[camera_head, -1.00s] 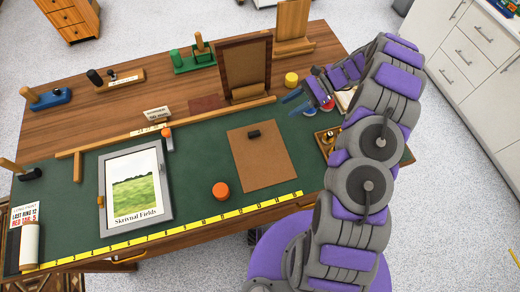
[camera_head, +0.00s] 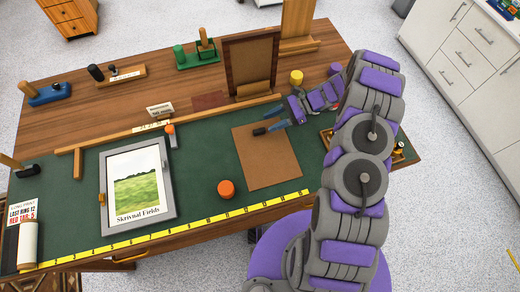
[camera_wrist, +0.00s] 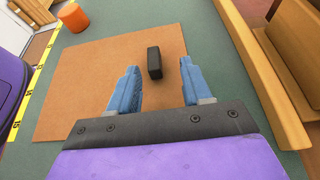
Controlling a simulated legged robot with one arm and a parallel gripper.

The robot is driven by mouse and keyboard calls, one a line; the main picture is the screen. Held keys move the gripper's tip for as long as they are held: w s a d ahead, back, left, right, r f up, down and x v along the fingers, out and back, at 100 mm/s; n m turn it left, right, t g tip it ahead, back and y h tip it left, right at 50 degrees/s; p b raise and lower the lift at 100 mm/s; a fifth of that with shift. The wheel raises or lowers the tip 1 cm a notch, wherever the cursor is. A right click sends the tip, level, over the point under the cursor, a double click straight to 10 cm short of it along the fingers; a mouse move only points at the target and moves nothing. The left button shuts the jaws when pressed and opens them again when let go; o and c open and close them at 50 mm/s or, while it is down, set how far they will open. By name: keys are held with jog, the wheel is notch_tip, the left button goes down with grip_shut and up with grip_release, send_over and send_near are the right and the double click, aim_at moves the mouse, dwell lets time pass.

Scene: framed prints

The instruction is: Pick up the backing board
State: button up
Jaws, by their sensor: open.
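The backing board (camera_head: 268,162) is a flat brown rectangle lying on the green mat, right of the framed print. A small black block (camera_head: 259,131) stands on it near its far edge; the block also shows in the wrist view (camera_wrist: 154,62). My gripper (camera_head: 276,126) is open over the far right part of the board. In the wrist view its two blue fingers (camera_wrist: 157,88) are spread apart, with the board (camera_wrist: 82,78) below and the black block beyond and between the tips. Nothing is held. Whether the fingers touch the board cannot be told.
The framed print (camera_head: 137,186) lies left of the board, with an orange cylinder (camera_head: 226,189) between them. A wooden rail (camera_head: 190,128) runs behind. A yellow measuring strip (camera_head: 180,226) lines the front edge. A brown frame (camera_head: 250,62) stands upright behind the rail.

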aim_at(258, 130)
jog(key=shift+s+d+f, duration=0.25)
jog(key=shift+d, duration=0.35)
jog(key=shift+s+a+f+b, duration=0.1)
jog(key=shift+s+a+b, duration=0.15)
jog(key=shift+b, duration=0.05)
jog(key=x, duration=0.4)
jog(key=r+x, duration=0.1)
jog(key=x, duration=0.1)
jog(key=shift+w+a+b, duration=0.15)
jog(key=shift+a+b, duration=0.2)
jog(key=shift+a, duration=0.2)
jog(key=shift+d+r, duration=0.1)
jog(key=shift+d, duration=0.95)
jog(key=shift+c, duration=1)
jog(key=shift+d, duration=0.35)
jog(key=shift+c, duration=1.4)
jog(key=shift+a, duration=1.05)
grip_shut()
